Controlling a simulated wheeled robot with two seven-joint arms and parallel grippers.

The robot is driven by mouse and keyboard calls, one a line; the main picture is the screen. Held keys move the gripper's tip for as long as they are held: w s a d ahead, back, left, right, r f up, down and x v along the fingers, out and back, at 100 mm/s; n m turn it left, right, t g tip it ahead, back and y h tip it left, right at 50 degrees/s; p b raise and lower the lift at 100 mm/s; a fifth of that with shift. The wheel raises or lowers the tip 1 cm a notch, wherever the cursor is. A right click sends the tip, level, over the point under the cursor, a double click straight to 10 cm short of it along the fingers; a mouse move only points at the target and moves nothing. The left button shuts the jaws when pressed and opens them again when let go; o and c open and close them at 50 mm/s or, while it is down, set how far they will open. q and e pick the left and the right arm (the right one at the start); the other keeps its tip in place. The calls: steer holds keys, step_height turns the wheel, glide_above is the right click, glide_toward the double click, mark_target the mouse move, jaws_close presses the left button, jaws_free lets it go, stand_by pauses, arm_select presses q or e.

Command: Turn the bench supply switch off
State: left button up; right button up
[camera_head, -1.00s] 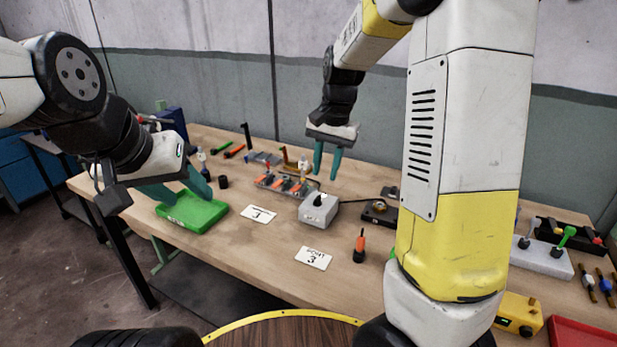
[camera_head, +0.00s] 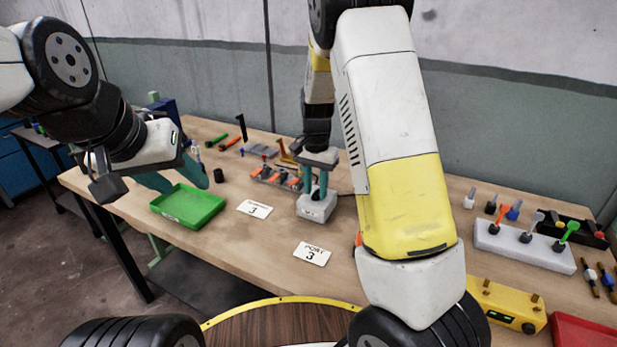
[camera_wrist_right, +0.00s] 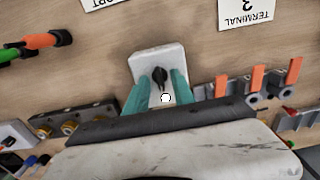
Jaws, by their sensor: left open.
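The bench supply switch is a light grey box (camera_head: 317,208) on the table in the head view, just below my right gripper. In the right wrist view the box (camera_wrist_right: 150,60) shows its top face with a black knob (camera_wrist_right: 160,75). My right gripper (camera_head: 317,195) points down over the box. In the wrist view its two teal fingers (camera_wrist_right: 159,82) stand apart, one on each side of the knob; whether they touch it I cannot tell. My left gripper (camera_head: 182,184) is open and empty, above and behind the green tray.
The green tray (camera_head: 188,206) stands to the left. A rack with orange parts (camera_head: 277,178) is close behind the box. A lever block (camera_head: 525,247) and a yellow box (camera_head: 507,305) stand at the right.

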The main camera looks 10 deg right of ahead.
steer(key=shift+f, duration=0.1)
jaws_close()
steer(key=shift+n, duration=0.3)
steer(key=n, duration=1.1)
steer(key=shift+n, duration=0.3)
steer(key=n, duration=0.5)
steer(key=shift+n, duration=0.3)
stand_by(0.4)
